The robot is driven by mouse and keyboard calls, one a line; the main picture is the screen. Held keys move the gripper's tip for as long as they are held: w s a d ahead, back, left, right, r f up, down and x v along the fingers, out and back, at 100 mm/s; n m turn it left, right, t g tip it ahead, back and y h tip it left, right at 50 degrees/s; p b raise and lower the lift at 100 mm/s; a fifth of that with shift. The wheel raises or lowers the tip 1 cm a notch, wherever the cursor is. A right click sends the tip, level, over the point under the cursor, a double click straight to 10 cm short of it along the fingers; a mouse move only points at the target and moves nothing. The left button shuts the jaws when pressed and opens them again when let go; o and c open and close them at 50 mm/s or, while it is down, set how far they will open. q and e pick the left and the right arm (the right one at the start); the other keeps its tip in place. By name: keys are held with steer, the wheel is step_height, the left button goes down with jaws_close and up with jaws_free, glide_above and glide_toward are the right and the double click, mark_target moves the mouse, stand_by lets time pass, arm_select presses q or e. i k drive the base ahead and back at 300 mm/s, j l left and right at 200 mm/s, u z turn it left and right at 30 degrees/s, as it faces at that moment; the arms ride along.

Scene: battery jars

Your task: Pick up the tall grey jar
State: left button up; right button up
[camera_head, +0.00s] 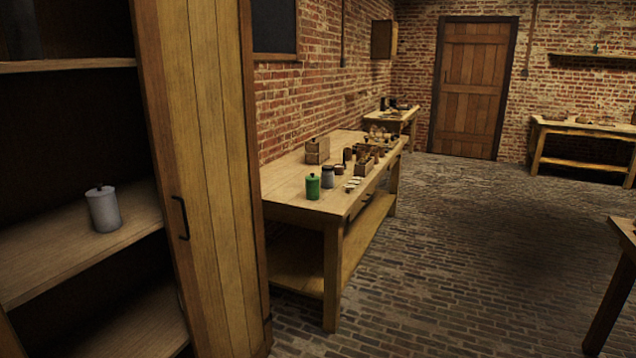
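A pale grey jar (104,209) with a small dark knob on its lid stands upright on the middle shelf of an open wooden cabinet at the left. A second greyish jar (328,177) with a dark top stands on the long workbench, just right of a green jar (313,187). The jar in the cabinet is nearer and looks larger; I cannot tell which is truly taller. Neither of my grippers is in view.
The cabinet door (205,170) with a black handle stands between the shelf and the workbench (290,178). Several small boxes and items crowd the bench. The brick floor (470,230) is clear at centre right. A table edge (625,232) shows at far right.

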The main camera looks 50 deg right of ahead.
mark_target(327, 181)
steer(key=z, duration=1.65)
steer(key=i+l, duration=0.1)
steer(key=l, duration=0.15)
steer(key=i+l, duration=0.15)
steer(key=l, duration=0.15)
steer(key=i+l+u, duration=0.15)
steer(key=i+l, duration=0.5)
steer(key=i+l+u, duration=0.1)
steer(key=i+l, duration=0.55)
steer(key=l, duration=0.2)
